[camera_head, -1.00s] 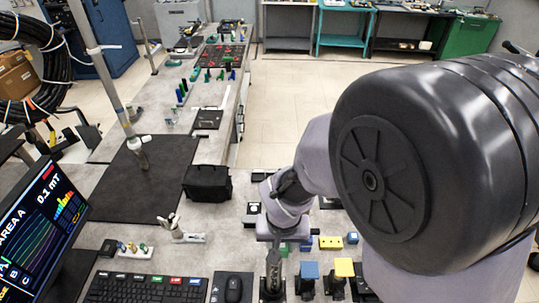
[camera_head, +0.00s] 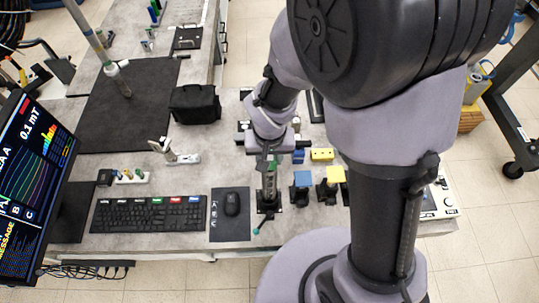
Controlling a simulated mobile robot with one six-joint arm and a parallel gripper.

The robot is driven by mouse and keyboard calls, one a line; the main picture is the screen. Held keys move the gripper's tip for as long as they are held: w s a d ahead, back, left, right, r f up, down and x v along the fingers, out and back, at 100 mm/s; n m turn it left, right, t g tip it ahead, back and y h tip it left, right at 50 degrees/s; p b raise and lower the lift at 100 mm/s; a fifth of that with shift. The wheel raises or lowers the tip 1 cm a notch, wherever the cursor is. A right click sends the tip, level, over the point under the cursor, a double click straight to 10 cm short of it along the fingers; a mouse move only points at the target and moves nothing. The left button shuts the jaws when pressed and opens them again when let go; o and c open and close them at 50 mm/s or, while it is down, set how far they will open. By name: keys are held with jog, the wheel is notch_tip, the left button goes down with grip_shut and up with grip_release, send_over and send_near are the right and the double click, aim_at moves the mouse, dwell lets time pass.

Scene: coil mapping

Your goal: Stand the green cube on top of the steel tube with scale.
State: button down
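My gripper (camera_head: 268,178) points down over the front part of the bench, just left of the blue cube on its black stand. A small patch of green (camera_head: 272,160) shows at the gripper; it may be the green cube, but my gripper and wrist hide most of it. I cannot tell whether the fingers are open or closed on it. A tall, slanted steel tube (camera_head: 88,32) stands on the black mat at the left, with a pale collar near its lower end. I cannot make out a scale on it.
A blue cube (camera_head: 302,179) and a yellow cube (camera_head: 336,174) sit on black stands to the right. A yellow block (camera_head: 321,154) lies behind them. A keyboard (camera_head: 148,214), mouse (camera_head: 232,204), black bag (camera_head: 194,103) and monitor (camera_head: 35,175) occupy the left. The black mat (camera_head: 140,92) is mostly bare.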

jog(key=shift+f+b, duration=0.45)
jog(key=shift+b, duration=0.2)
dwell(0.5)
jog(key=c, duration=0.9)
grip_release()
jog(key=shift+o, duration=0.2)
notch_tip(320, 180, up, 17)
jog(key=s+p, duration=0.2)
jog(key=p, duration=0.1)
jog(key=s+d+f+m+t+y+b, duration=0.1)
jog(key=s+d+f+m+t+b, duration=0.1)
jog(key=f+b, duration=0.6)
jog(key=s+d+f+m+t+y+b, duration=0.1)
jog(key=s+d+f+b, duration=0.3)
jog(key=b, duration=1.3)
jog(key=s+f+m+t, duration=0.1)
jog(key=s+f, duration=0.2)
jog(key=f, duration=0.1)
jog(key=shift+s+d+f+b, duration=0.15)
jog(key=shift+d+b, duration=0.15)
jog(key=shift+b, duration=0.05)
